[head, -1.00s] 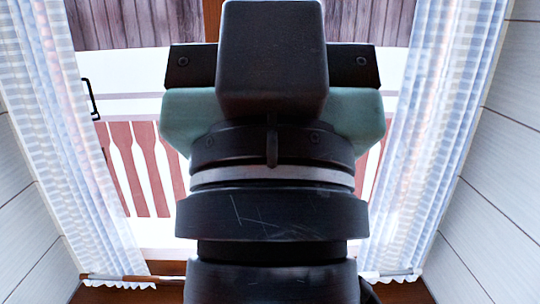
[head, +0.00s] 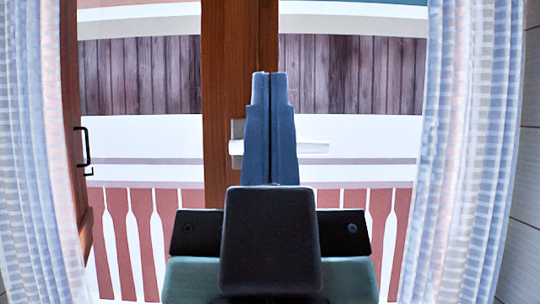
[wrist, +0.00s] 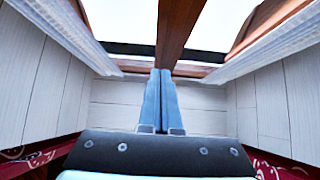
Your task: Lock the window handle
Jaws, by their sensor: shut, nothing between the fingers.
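The window handle (head: 313,148) is a pale lever that lies about level and points right from its plate (head: 237,130) on the brown wooden middle post (head: 240,50). My gripper (head: 270,75) is shut and empty, with its two blue-grey fingers pressed together. In the head view the fingers cross in front of the handle and hide part of it; I cannot tell whether they touch it. In the wrist view my gripper (wrist: 160,72) is also shut, with the post (wrist: 180,25) beyond its tips. The handle cannot be made out there.
A sheer curtain hangs on the left (head: 40,180) and another on the right (head: 465,160). A black pull handle (head: 83,147) sits on the left frame. Panelled walls (wrist: 30,75) flank the window, with red patterned cloth (wrist: 290,168) low down.

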